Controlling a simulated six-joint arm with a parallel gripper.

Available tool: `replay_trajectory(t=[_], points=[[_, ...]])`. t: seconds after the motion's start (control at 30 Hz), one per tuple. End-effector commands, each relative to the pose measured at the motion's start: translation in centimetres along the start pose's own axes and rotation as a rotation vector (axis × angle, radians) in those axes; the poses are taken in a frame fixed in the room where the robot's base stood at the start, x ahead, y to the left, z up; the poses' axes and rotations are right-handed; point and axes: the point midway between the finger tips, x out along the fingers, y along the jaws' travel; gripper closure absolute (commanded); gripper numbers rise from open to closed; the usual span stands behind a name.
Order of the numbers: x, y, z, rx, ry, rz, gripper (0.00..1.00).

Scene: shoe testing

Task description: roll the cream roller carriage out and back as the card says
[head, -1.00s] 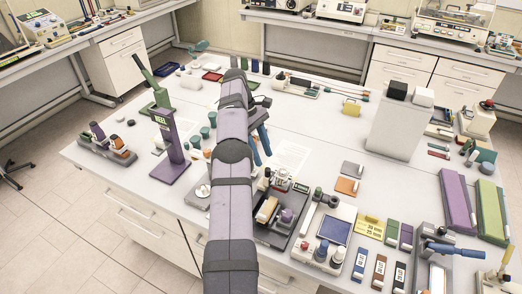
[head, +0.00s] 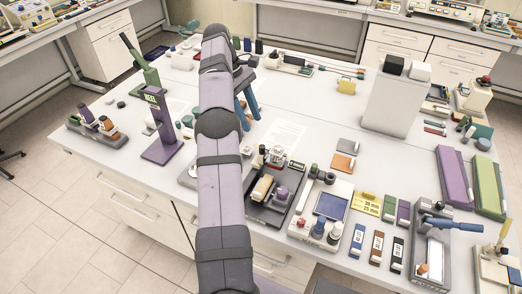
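The cream roller carriage (head: 262,187) appears to be the cream cylinder on a dark base (head: 277,215) near the front middle of the bench. My gripper (head: 249,115) hangs behind it, above the bench, with two blue fingers apart and nothing visible between them. A yellow card (head: 365,203) with millimetre figures lies to the right of the roller device; its full text is too small to read. A white printed sheet (head: 282,137) lies behind the roller device. My arm hides part of the bench left of the device.
A cream device with a blue pad (head: 331,206) stands right of the roller base. A purple HEEL stand (head: 163,148) is at left. A tall grey block (head: 394,105) is at back right. Small labelled blocks (head: 378,247) line the front right. The bench around the sheet is fairly clear.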

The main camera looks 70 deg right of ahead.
Motion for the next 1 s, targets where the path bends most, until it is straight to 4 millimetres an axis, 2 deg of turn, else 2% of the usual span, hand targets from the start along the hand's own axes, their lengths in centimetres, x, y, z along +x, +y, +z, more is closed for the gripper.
replay_trajectory(t=[0.17, 0.27, 0.33, 0.4, 0.5, 0.73, 1.0], points=[[0.9, -1.4, 1.0, -0.076, -0.032, 0.009, 0.64], [2.4, -1.7, 1.2, -0.155, -0.056, 0.006, 0.64], [4.2, -1.9, 1.0, -0.22, -0.071, 0.001, 0.64], [5.1, -1.4, 0.5, -0.291, -0.064, 0.024, 0.64], [4.9, -0.5, -0.2, -0.348, -0.044, 0.059, 0.64], [5.2, -0.5, -0.2, -0.369, -0.044, 0.058, 0.64], [7.5, -0.4, 0.0, -0.367, -0.046, 0.055, 0.64]])
